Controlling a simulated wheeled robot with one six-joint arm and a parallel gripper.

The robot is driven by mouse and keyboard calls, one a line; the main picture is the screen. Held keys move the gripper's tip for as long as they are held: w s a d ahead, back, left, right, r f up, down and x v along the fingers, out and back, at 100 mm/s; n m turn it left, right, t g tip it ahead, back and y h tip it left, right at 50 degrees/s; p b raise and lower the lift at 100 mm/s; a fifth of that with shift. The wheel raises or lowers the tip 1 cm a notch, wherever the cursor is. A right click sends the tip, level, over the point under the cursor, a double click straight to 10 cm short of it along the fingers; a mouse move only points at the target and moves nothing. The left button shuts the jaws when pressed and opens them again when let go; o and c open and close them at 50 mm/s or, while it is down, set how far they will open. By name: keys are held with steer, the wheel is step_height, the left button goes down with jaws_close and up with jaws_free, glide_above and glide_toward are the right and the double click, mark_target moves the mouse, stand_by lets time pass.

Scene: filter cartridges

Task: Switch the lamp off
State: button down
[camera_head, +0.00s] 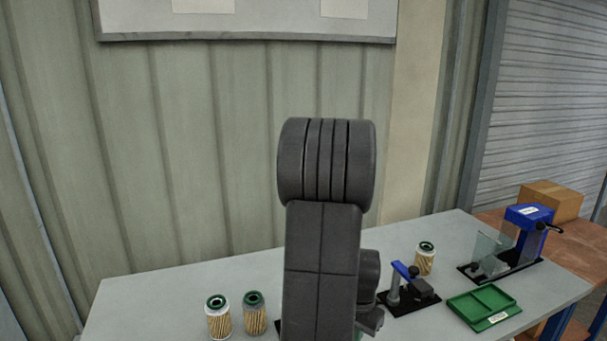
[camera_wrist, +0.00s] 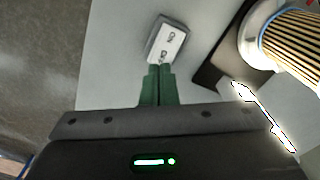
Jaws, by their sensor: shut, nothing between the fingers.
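In the wrist view, a small grey switch box (camera_wrist: 168,42) with a white face and dark lettering, seemingly "ON", stands on the grey table. My gripper (camera_wrist: 158,70) has its green fingers shut together and empty. The fingertips are right at the near end of the box's face; whether they touch it I cannot tell. A bright white strip (camera_wrist: 265,115) glows to the right, perhaps part of the lamp. In the head view my arm hides the gripper and the switch box.
On the table (camera_head: 150,290) are two cartridges (camera_head: 217,317) at left, a blue-handled clamp (camera_head: 405,285), another cartridge (camera_head: 425,258), a green tray (camera_head: 483,306) and a blue press (camera_head: 525,225).

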steer(key=shift+f+b, duration=0.95)
steer(key=shift+f, duration=0.3)
steer(key=shift+r, duration=0.1)
steer(key=shift+r+p, duration=2.75)
steer(key=shift+r, duration=0.8)
steer(key=shift+f, duration=0.15)
step_height(320, 180, down, 7)
steer(key=b, duration=0.5)
steer(key=shift+b, duration=0.3)
steer(key=shift+r, duration=0.25)
steer(key=shift+r+p, duration=0.1)
steer(key=shift+p, duration=0.25)
